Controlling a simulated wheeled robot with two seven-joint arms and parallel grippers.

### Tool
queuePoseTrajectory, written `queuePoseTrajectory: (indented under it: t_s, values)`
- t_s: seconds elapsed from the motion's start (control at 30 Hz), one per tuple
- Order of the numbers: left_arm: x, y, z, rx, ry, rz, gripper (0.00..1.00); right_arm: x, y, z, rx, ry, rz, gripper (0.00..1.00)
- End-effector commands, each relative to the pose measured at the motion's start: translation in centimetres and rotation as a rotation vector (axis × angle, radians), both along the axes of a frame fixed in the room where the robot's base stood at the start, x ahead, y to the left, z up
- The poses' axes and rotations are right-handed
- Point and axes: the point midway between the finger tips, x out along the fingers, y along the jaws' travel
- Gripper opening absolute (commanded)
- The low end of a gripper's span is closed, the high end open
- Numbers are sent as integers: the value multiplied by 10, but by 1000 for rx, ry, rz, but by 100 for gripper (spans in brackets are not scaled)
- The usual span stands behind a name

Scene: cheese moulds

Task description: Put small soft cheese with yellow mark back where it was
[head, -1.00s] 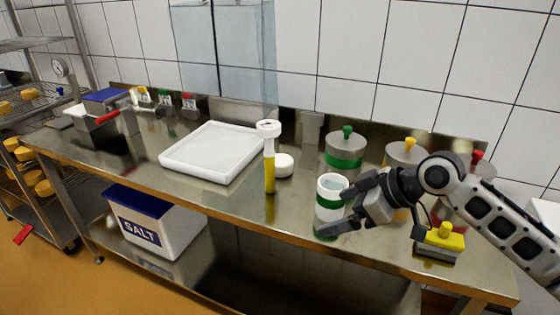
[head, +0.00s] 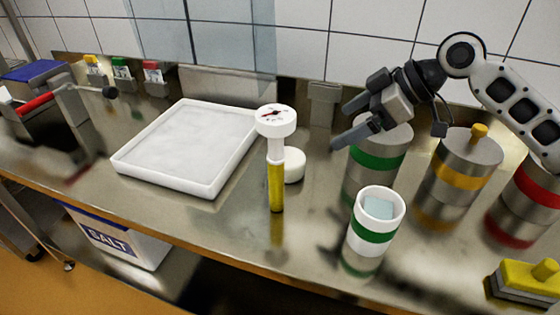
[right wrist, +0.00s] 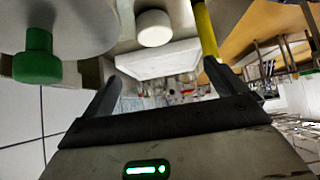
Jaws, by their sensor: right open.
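A small white round piece (head: 293,165), which looks like a soft cheese, sits on the steel bench behind a yellow-and-white dial tool (head: 276,185). No yellow mark shows on it. It also shows in the right wrist view (right wrist: 154,28), beyond my fingertips. My right gripper (head: 345,122) is open and empty, raised by the green-banded metal canister (head: 378,165), whose top it partly covers. Its spread fingers show in the right wrist view (right wrist: 162,78). A white cup with a green band (head: 374,232) stands in front of that canister. My left gripper is not in view.
A white shallow tray (head: 125,172) lies left of the dial tool. Yellow-banded (head: 455,178) and red-banded (head: 530,205) canisters stand to the right. A yellow-topped block (head: 527,280) is at the front right. The bench is clear between the tool and the cup.

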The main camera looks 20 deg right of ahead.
Motion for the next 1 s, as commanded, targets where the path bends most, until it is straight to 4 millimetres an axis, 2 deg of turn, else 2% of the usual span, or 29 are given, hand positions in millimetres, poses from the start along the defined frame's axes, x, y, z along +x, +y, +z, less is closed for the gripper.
queuePoseTrajectory:
  t_s: [0.03,0.23,0.6,1.0]
  values:
    - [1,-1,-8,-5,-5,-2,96,0,0,-12,0,-1,-1,96]
    - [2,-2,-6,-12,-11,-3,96,5,8,-26,3,1,1,96]
    - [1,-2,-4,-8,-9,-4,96,35,52,-78,3,1,1,96]
    - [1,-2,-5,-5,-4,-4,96,51,76,-106,2,1,1,96]
